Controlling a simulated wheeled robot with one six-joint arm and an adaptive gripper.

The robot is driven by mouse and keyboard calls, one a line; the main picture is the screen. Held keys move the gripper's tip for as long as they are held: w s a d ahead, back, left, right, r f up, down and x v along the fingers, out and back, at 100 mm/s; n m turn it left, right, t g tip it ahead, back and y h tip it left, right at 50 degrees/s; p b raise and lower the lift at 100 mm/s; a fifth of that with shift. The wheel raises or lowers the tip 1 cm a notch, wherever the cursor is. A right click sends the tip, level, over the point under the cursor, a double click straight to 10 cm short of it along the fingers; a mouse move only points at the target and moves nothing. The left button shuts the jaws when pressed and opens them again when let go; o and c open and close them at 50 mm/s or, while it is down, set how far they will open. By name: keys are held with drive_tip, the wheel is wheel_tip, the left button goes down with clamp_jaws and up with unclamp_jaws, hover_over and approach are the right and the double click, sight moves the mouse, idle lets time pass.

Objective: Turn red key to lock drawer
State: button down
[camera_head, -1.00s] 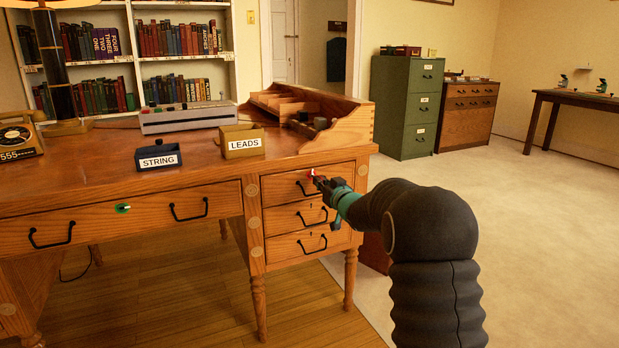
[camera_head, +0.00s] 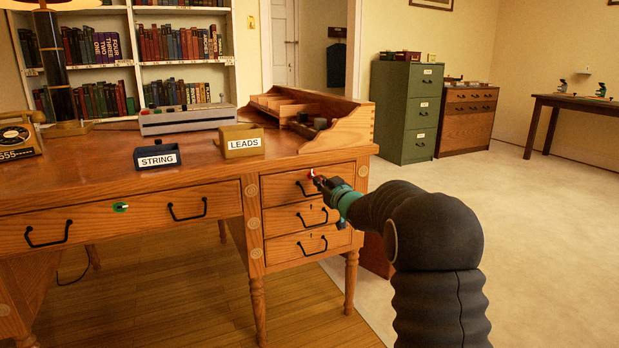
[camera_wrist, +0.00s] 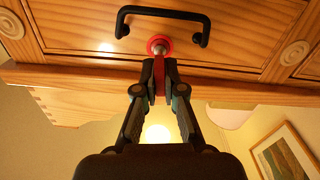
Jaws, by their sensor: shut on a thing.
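The red key (camera_head: 312,173) sits in the lock at the top of the upper right desk drawer (camera_head: 284,189). In the wrist view the red key (camera_wrist: 160,46) shows as a round red collar around a metal lock, with a red part running down between the fingers. My gripper (camera_head: 320,182) is shut on the key, and it also shows in the wrist view (camera_wrist: 160,80). The fingers hide much of the key. The drawer looks closed, with its black handle (camera_wrist: 163,14) beside the lock.
A green key (camera_head: 121,207) is in the wide left drawer (camera_head: 80,222). Boxes labelled STRING (camera_head: 158,158) and LEADS (camera_head: 241,142) stand on the desktop. Two more drawers lie below the red key's drawer. Open floor (camera_head: 510,230) lies to the right.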

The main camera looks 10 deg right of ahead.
drive_tip(key=shift+r, duration=0.25)
drive_tip(key=c, duration=0.7)
unclamp_jaws()
drive_tip(key=shift+f, duration=0.2)
drive_tip(key=shift+r+m+p, duration=0.1)
drive_tip(key=shift+m+p, duration=0.3)
drive_tip(key=shift+p, duration=0.2)
drive_tip(key=shift+m+p, duration=0.9)
drive_tip(key=shift+p, duration=0.05)
drive_tip(key=shift+s, duration=0.2)
